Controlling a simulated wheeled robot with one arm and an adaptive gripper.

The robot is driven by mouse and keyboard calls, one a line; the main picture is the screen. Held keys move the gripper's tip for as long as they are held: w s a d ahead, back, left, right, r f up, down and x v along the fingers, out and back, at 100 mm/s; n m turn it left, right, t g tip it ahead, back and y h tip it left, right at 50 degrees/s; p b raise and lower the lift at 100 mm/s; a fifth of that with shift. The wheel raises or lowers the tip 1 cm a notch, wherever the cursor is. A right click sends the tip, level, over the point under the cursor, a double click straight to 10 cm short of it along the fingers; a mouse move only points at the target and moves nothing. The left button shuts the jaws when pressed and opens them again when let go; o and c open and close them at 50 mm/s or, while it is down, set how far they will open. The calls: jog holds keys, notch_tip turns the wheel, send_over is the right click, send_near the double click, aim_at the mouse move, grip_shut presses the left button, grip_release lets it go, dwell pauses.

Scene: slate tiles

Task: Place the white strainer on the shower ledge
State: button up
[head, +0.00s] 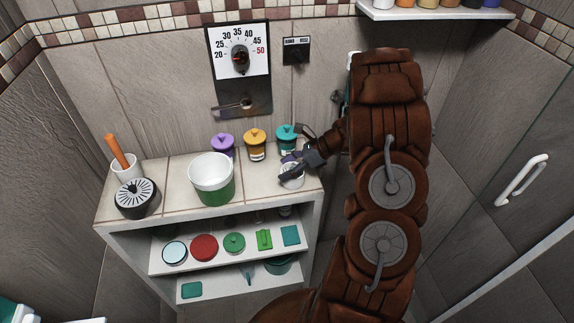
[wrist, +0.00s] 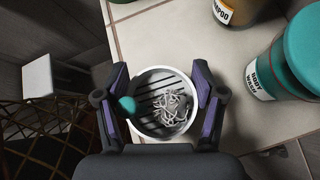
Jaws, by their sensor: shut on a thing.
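The white strainer (wrist: 140,126) is a round cup with a slotted dark floor and a tangle of pale strands (wrist: 173,107) inside. My gripper (wrist: 161,72) is shut on it, one finger on each side of its rim. In the head view my gripper (head: 291,164) holds the strainer (head: 292,180) at the right front corner of the tiled ledge (head: 255,197). I cannot tell whether its base touches the tiles. A teal round knob (wrist: 127,103) shows at its left rim in the wrist view.
Purple (head: 222,145), amber (head: 256,145) and teal (head: 287,137) jars stand behind the strainer. A white-and-green tub (head: 212,180) stands to its left, with a black slotted round thing (head: 135,198) farther left. Shelves below hold several small items.

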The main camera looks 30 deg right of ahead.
jog(key=shift+f, duration=0.15)
jog(key=o, duration=1.6)
